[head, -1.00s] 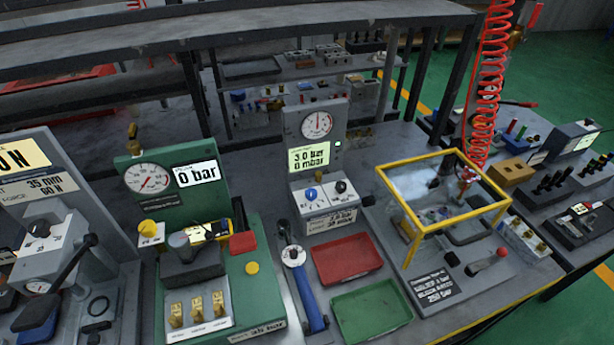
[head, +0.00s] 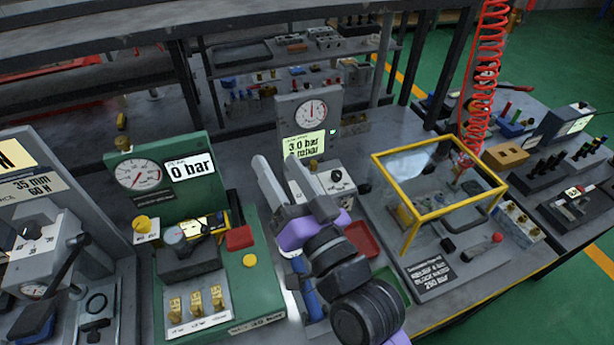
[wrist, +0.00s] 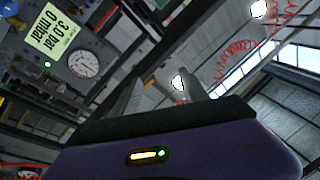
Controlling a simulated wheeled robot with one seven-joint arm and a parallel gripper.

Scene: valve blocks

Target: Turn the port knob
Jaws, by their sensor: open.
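The grey gauge box (head: 292,108) stands in the middle of the bench with a dial and a display reading 3.0 bar. A black knob (head: 337,175) on a white plate shows on its sloped front. The blue knob beside it in the earlier view is now hidden behind my gripper (head: 289,178). I cannot read which knob is the port knob. My gripper is open and empty in front of the box, its fingers pointing up and away. In the wrist view the box's display (wrist: 52,36) is at upper left, away from between the fingers (wrist: 160,88).
A green test rig (head: 246,285) with a yellow knob (head: 142,223) and brass levers stands to the left. A yellow frame guard (head: 437,215) stands to the right. A red tray (head: 364,240) lies partly behind my arm. Shelves rise behind.

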